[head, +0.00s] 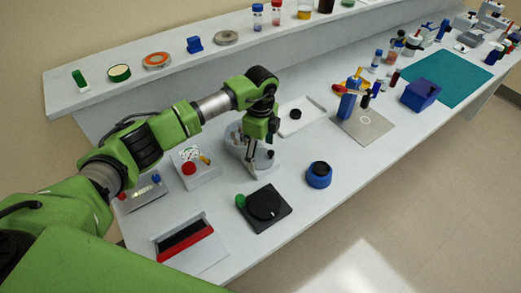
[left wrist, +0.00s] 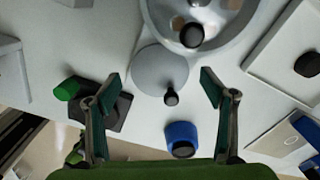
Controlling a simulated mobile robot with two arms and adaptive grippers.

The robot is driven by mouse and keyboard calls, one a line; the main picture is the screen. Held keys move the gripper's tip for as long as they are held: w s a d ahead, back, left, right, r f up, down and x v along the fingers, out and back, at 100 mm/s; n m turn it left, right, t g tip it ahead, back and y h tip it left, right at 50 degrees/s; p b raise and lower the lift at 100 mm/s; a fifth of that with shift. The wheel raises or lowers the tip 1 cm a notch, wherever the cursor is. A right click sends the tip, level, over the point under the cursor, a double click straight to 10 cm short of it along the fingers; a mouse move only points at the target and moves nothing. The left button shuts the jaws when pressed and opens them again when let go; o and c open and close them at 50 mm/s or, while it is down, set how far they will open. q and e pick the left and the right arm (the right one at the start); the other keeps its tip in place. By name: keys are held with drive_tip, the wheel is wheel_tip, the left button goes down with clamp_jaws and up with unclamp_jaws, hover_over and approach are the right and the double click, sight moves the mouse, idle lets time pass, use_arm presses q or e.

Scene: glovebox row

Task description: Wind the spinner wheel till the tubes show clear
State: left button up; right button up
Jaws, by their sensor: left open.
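The spinner is a pale grey device with a round bowl (head: 233,131) and a flat grey wheel (head: 264,164) beside it. In the left wrist view the wheel (left wrist: 158,68) carries an upright black crank knob (left wrist: 171,97) near its rim. The bowl (left wrist: 152,12) above it has a dark centre knob (left wrist: 191,35) and brownish tube ends (left wrist: 178,22) around it. My left gripper (left wrist: 158,78) is open and empty, pointing down over the wheel, with the crank knob showing between its fingers. In the head view my left gripper (head: 258,145) partly hides the spinner. My right gripper is out of view.
A black dial box with a green knob (head: 264,205) and a blue round pot (head: 319,174) stand in front of the spinner. A box with a red button (head: 192,167) is at its left, a white tray (head: 302,117) behind right. A shelf (head: 130,84) runs along the back.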

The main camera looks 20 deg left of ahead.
use_arm(q)
drive_tip(key=shift+f, duration=0.5)
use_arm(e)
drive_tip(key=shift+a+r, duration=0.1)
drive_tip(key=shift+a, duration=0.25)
use_arm(q)
drive_tip(key=shift+c, duration=0.4)
drive_tip(key=c, duration=1)
drive_tip(key=shift+c, duration=0.2)
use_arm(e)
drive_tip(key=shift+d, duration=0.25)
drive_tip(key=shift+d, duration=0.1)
